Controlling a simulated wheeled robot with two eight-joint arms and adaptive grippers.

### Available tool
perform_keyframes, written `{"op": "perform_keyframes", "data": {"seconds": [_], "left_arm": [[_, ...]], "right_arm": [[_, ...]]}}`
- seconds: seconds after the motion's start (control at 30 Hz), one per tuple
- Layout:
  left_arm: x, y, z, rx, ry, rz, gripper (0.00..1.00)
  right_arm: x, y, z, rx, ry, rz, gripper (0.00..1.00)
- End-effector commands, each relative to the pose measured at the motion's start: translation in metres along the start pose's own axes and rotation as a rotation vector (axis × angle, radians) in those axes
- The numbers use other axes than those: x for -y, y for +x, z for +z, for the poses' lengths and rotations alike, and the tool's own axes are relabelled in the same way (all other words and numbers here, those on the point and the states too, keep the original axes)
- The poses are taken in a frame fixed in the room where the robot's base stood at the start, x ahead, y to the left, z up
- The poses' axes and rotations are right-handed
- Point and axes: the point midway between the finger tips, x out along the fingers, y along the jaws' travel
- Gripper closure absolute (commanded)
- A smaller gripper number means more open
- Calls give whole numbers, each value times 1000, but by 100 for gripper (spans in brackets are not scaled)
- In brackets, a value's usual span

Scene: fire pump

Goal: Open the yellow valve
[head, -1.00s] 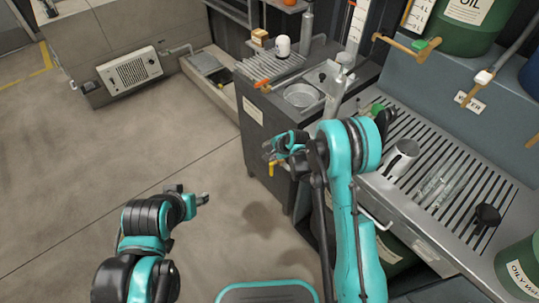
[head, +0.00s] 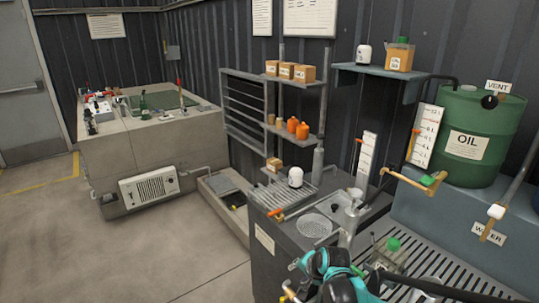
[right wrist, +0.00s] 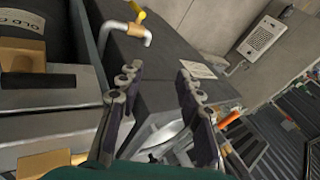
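The yellow valve (right wrist: 138,12) shows at the top of the right wrist view, a yellow handle on a grey bent pipe against the side of a dark cabinet. In the head view a small yellowish part (head: 289,291) at the bottom edge, beside my right gripper, may be the same valve. My right gripper (right wrist: 158,78) is open and empty, its two dark fingers spread. The valve lies beyond the fingertips, apart from them. In the head view my right gripper (head: 298,272) is partly hidden at the bottom edge. My left gripper is out of view.
The dark cabinet (head: 264,240) carries a round metal basin (head: 313,226). A slatted bench (head: 450,268) and green oil drum (head: 473,135) with a tap stand right. A concrete tank (head: 150,150) stands at the back left. The floor (head: 60,240) at left is clear.

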Motion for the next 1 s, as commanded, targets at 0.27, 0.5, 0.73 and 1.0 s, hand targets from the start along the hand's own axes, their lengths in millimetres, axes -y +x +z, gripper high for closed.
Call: {"op": "perform_keyframes", "data": {"seconds": [0.27,0.5,0.73,1.0], "left_arm": [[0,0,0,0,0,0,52],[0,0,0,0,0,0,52],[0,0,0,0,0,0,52],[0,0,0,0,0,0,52]], "right_arm": [[-42,-114,25,-71,-307,55,64],[-96,-179,61,-119,-572,120,64],[-138,-204,88,-141,-751,171,64],[-149,-208,94,-146,-801,186,64]]}}
